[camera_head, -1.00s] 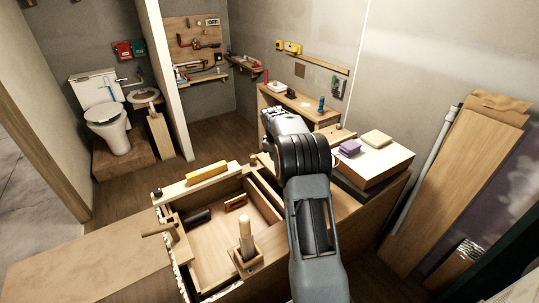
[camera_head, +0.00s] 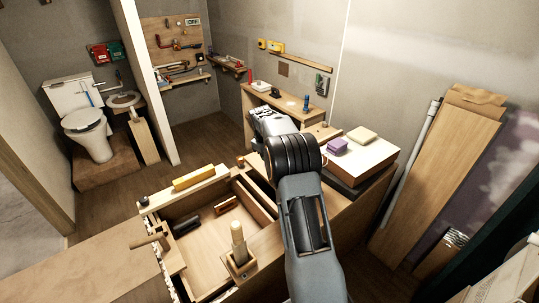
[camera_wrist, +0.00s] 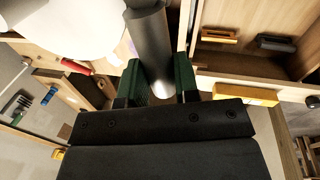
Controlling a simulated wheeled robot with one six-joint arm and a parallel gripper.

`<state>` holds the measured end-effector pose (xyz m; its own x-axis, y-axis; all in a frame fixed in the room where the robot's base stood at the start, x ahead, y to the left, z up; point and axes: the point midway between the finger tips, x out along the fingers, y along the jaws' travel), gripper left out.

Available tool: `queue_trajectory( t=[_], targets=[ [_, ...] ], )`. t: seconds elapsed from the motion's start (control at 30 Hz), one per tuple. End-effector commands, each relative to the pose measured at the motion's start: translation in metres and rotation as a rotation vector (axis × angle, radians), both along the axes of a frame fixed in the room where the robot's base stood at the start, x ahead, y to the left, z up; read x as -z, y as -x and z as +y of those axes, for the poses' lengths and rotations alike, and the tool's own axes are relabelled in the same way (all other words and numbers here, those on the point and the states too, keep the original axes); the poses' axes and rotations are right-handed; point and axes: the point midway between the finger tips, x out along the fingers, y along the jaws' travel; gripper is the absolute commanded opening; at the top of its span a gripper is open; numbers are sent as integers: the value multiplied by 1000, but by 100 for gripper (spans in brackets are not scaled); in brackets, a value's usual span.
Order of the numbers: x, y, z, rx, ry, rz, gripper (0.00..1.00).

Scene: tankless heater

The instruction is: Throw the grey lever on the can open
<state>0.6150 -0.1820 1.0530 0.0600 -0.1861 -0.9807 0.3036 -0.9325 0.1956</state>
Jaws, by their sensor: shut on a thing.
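In the wrist view, my gripper (camera_wrist: 160,78) has its two green fingers on either side of a dark grey rounded bar (camera_wrist: 150,38), which appears to be the grey lever. The fingers are shut on it. A large white rounded body (camera_wrist: 62,24) lies left of the bar and may be the can; its outline is cut off by the frame's top. In the head view my arm reaches over the right of the wooden bench, and its bulk hides the fingertips, the lever and the can.
An open wooden drawer box (camera_head: 205,245) with a wooden-handled tool (camera_head: 238,243) stands left of my arm. A yellow block (camera_head: 194,178) lies on its back rim. A purple sponge (camera_head: 337,146) sits on a box at right. Boards (camera_head: 440,165) lean on the right wall.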

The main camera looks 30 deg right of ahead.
Motion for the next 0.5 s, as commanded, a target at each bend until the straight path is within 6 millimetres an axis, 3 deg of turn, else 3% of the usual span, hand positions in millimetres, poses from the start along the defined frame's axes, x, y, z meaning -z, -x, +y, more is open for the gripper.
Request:
queue_trajectory(
  t=[0.03,0.07,0.1,0.3,0.5],
  targets=[
    [-2,-1,-1,6,1,-6,0],
    [-2,-1,-1,6,1,-6,31],
    [-2,0,-1,7,1,-6,35],
    [-1,0,-1,5,0,-3,54],
    [-1,0,-1,3,0,-1,55]
  ],
)
